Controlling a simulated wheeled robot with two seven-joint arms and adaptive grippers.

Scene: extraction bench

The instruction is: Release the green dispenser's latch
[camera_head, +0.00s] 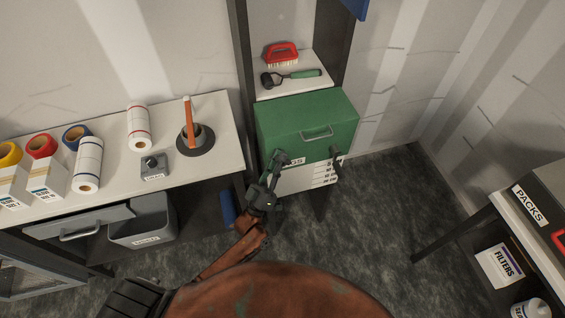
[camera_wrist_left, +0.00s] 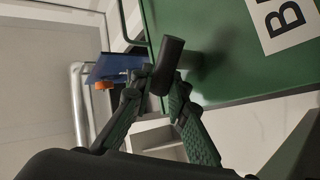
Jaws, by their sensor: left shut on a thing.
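My left gripper (camera_head: 279,160) is at the left part of that edge and partly covers the label there. In the left wrist view, its fingers (camera_wrist_left: 162,88) are closed around a dark cylindrical latch knob (camera_wrist_left: 168,62) beside the dispenser's green face (camera_wrist_left: 225,50). The latch's base is partly hidden. My right gripper is out of view.
A shelf (camera_head: 293,86) above the dispenser holds a red brush and a green-handled tool. Another table (camera_head: 520,225) is at right. The floor between is clear.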

